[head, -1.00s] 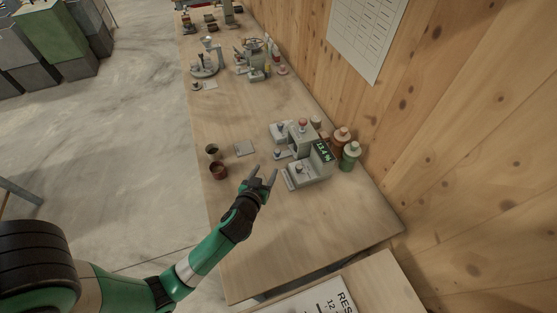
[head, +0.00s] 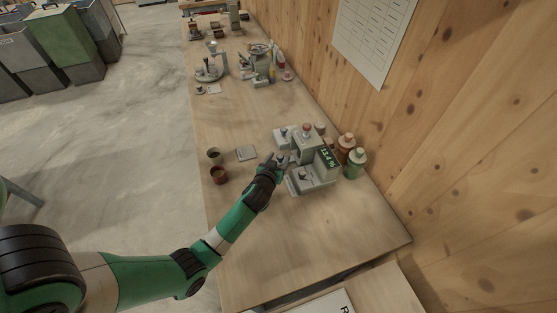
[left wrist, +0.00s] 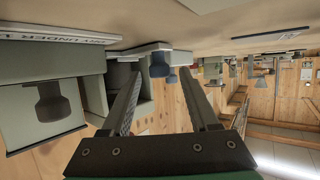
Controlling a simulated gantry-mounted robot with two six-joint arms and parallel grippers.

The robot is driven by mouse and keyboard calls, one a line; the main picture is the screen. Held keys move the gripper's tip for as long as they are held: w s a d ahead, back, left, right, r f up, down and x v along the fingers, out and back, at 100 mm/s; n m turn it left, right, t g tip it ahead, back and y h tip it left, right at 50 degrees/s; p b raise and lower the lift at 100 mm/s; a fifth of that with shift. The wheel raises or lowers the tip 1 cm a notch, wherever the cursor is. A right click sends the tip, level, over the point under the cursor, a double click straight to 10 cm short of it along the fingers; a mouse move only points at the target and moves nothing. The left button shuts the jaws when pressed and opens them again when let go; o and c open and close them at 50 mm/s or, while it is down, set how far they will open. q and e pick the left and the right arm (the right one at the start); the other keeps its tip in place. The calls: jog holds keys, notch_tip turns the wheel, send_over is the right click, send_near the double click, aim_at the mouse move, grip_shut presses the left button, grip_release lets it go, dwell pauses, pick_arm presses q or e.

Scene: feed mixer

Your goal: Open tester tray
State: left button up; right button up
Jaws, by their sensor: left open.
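In the left wrist view the two fingers (left wrist: 160,88) are spread, with a grey box-like part (left wrist: 121,72) and blue-grey knobs (left wrist: 172,72) beyond. A dark knob (left wrist: 52,102) on a grey block shows at left. I cannot tell which part is the tray.
The near bench surface (head: 270,235) is clear.

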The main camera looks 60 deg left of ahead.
pick_arm(q)
grip_shut()
dwell(1.4)
